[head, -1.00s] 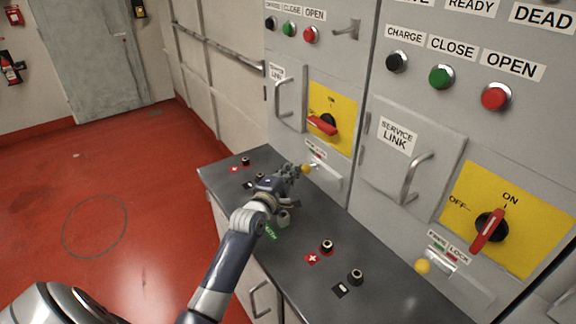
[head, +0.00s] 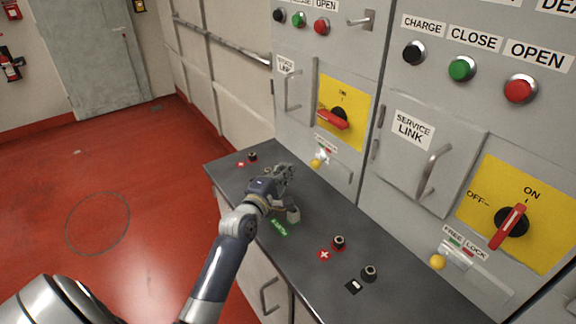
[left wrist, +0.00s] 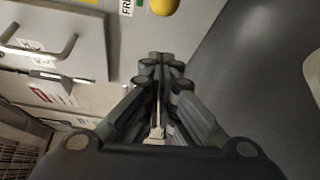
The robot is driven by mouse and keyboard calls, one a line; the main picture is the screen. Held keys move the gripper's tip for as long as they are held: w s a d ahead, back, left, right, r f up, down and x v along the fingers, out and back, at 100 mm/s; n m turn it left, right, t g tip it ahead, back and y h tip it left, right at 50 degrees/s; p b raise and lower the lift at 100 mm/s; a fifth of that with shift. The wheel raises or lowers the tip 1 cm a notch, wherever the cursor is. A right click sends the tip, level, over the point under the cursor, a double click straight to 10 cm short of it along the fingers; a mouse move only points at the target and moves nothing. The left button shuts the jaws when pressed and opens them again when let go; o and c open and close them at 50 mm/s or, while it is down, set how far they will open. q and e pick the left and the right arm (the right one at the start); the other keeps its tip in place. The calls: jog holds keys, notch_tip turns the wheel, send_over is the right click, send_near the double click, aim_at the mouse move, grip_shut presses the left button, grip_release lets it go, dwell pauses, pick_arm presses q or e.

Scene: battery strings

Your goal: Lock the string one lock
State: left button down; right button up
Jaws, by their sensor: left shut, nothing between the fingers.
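On the farther left cabinet, a small lock slide with a yellow knob (head: 316,163) sits under the FREE/LOCK label (head: 326,148). The knob is at the slide's left end, under the FREE side. It also shows at the top edge of the left wrist view (left wrist: 165,5). My left gripper (head: 289,170) is shut and empty above the dark counter, left of this knob and apart from it. Its closed fingers (left wrist: 161,62) also show in the wrist view. The nearer right cabinet has a similar yellow knob (head: 437,262), also at its slide's left end. My right gripper is out of view.
The dark counter (head: 400,300) carries terminal posts (head: 338,242) beneath the arm. The left rotary switch's red handle (head: 333,119) points left; the right one's (head: 509,226) points toward ON. Door handles (head: 433,170) stick out from the cabinets.

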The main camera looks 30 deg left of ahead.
pick_arm(q)
jog(key=s, duration=0.4)
jog(key=shift+a+f, duration=0.1)
jog(key=shift+a, duration=0.05)
jog(key=shift+s, duration=0.55)
jog(key=shift+d, duration=0.25)
jog(key=shift+a, duration=0.1)
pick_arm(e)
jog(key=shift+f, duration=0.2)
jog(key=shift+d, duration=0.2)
